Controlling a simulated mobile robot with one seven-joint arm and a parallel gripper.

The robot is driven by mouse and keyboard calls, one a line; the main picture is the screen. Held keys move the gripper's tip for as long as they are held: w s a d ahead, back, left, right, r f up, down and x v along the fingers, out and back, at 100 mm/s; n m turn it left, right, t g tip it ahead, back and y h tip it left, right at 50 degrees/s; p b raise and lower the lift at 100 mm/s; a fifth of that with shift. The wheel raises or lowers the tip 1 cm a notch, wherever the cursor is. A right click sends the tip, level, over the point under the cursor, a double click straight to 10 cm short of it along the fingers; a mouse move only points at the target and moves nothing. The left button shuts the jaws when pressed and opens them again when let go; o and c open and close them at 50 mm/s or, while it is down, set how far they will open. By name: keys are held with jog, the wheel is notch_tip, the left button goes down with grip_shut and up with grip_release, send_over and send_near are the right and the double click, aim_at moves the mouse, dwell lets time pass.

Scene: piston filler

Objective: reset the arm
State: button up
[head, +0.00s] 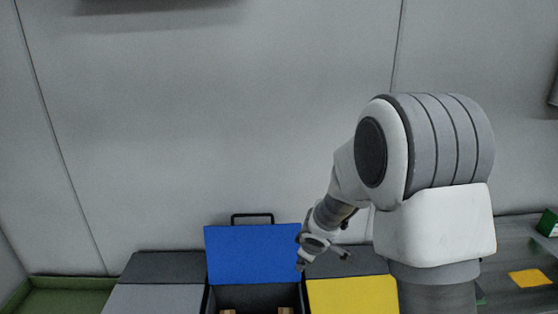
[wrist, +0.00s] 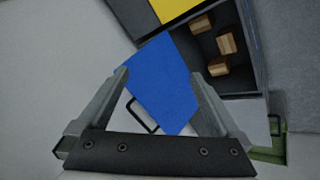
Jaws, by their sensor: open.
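My gripper (head: 323,258) hangs at the end of my bent arm, just right of the raised blue lid (head: 250,253) in the head view. In the wrist view the fingers of my gripper (wrist: 160,76) are spread apart, with nothing between them. The blue lid (wrist: 163,80) shows behind and between them there. Whether a finger touches the lid cannot be told.
The blue lid stands open on a dark bin (head: 254,297) holding wooden blocks (wrist: 226,42). A yellow panel (head: 352,295) lies right of it, a grey one (head: 150,299) left. A green box (head: 548,223) and yellow sheet (head: 530,278) are far right. A wall stands behind.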

jog(key=s+d+r+m+h+b, duration=0.25)
jog(key=s+d+r+m, duration=0.5)
jog(key=s+r, duration=0.45)
jog(key=s+a+r+m+y+b, duration=0.1)
jog(key=s+r+m+y+b, duration=0.2)
jog(key=s, duration=1.5)
notch_tip(320, 180, up, 19)
jog(key=p, duration=1.9)
jog(key=shift+s+a+m+g, duration=0.15)
jog(key=shift+a+m+g, duration=0.1)
jog(key=shift+m+g, duration=0.15)
jog(key=shift+f+h, duration=0.1)
jog(key=shift+h, duration=0.15)
